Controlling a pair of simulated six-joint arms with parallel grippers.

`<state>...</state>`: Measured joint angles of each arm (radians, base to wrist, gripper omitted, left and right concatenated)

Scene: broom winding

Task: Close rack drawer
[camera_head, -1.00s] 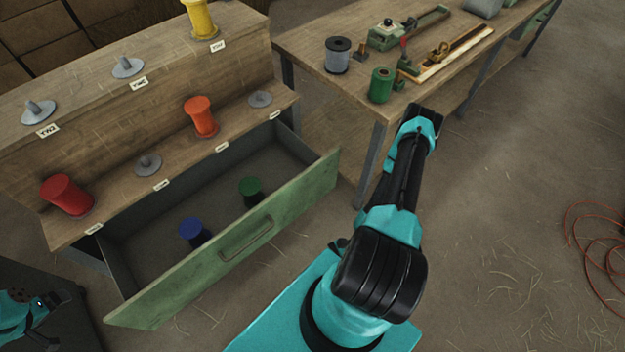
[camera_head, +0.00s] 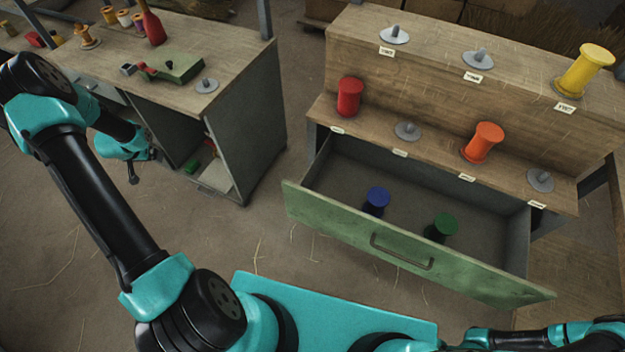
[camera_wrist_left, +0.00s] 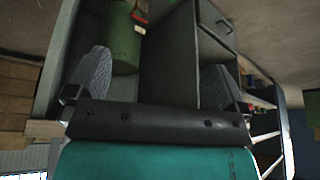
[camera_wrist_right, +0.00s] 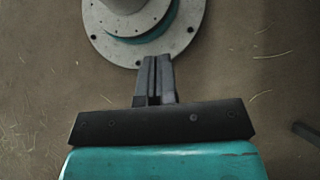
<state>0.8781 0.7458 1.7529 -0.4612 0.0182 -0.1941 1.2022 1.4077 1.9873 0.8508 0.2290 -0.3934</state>
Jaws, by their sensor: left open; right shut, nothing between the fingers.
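The rack drawer (camera_head: 335,210) is green-fronted and pulled well out of the wooden rack (camera_head: 450,90). Its metal handle (camera_head: 402,252) is on the front panel. A blue spool (camera_head: 377,198) and a green spool (camera_head: 442,226) stand inside the drawer. My left gripper (camera_head: 132,172) is at the cabinet on the left, away from the drawer. In the left wrist view its fingers (camera_wrist_left: 160,85) are apart, with a green cylinder beyond them. My right gripper shows in the right wrist view (camera_wrist_right: 155,80), closed and empty above the floor. In the head view only part of my right arm shows, at the bottom right.
Red (camera_head: 349,97), orange (camera_head: 483,142) and yellow (camera_head: 585,70) spools stand on the rack shelves beside empty pegs. A workbench with a cabinet (camera_head: 240,130) stands left of the rack. Bare floor (camera_head: 260,235) lies before the drawer.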

